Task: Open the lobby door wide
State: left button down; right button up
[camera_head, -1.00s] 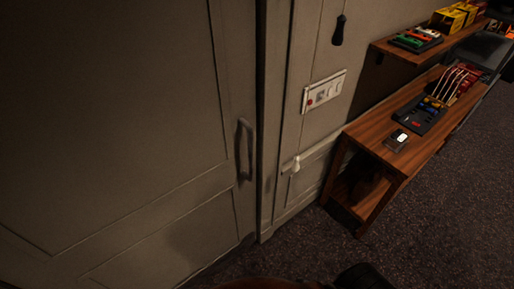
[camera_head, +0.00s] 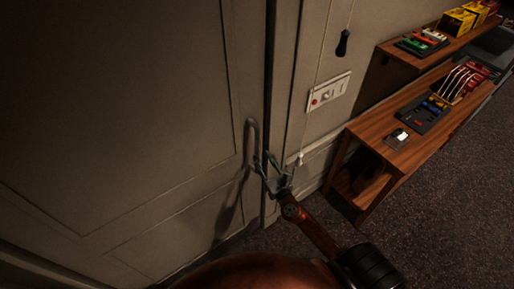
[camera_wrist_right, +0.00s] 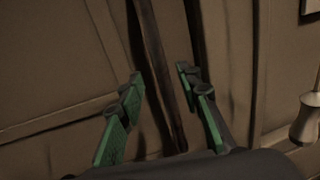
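The lobby door (camera_head: 120,110) is a large grey-beige panelled door filling the left of the head view, and it looks closed against its frame. Its upright bar handle (camera_head: 250,135) is near the door's right edge. My right gripper (camera_head: 264,162) is at the lower part of the handle, with its fingers apart. In the right wrist view, the green-padded fingers (camera_wrist_right: 158,88) are open, and a dark bar, seemingly the handle (camera_wrist_right: 156,65), runs between them. I cannot tell whether either finger touches it. My left gripper is out of view.
Right of the door are a wall switch panel (camera_head: 328,93), a hanging dark pull knob (camera_head: 342,44) and a small pale knob (camera_head: 299,158). A wooden shelf unit (camera_head: 372,128) holding gadgets stands further right. Carpet (camera_head: 440,220) at lower right is clear.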

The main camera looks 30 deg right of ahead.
aim_at(258, 151)
jog(key=shift+w+d+f+p, duration=0.1)
jog(key=shift+w+d+p, duration=0.1)
jog(key=shift+w, duration=1.4)
jog(key=shift+w+d+p, duration=0.15)
jog(key=shift+w+d, duration=0.05)
jog(key=shift+w, duration=1.35)
jog(key=shift+c, duration=0.7)
grip_shut()
